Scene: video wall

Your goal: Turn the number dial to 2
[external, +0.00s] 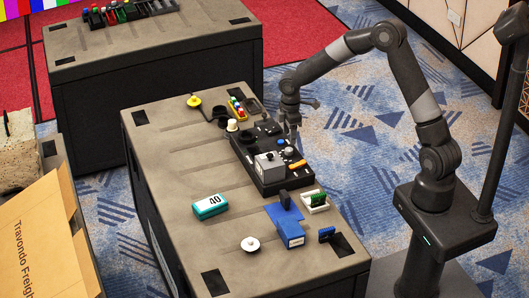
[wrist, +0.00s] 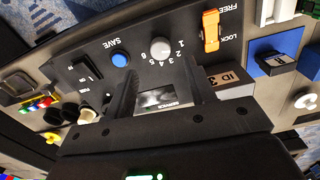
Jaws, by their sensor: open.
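In the external view the panel (external: 245,150) lies on the table, and the dial (external: 289,151) shows as a small pale spot. My gripper (wrist: 161,68) is open, with its fingers pointing toward the panel. The dial appears just beyond and between the fingertips, with no visible contact. In the external view my gripper (external: 291,128) hangs over the panel's far right side.
A blue SAVE button (wrist: 120,60) and an orange LOCK switch (wrist: 211,30) flank the dial. A grey box (external: 269,165) stands on the panel. A teal box (external: 210,207), a blue box (external: 290,236) and a white knob (external: 250,244) are on the table (external: 165,170).

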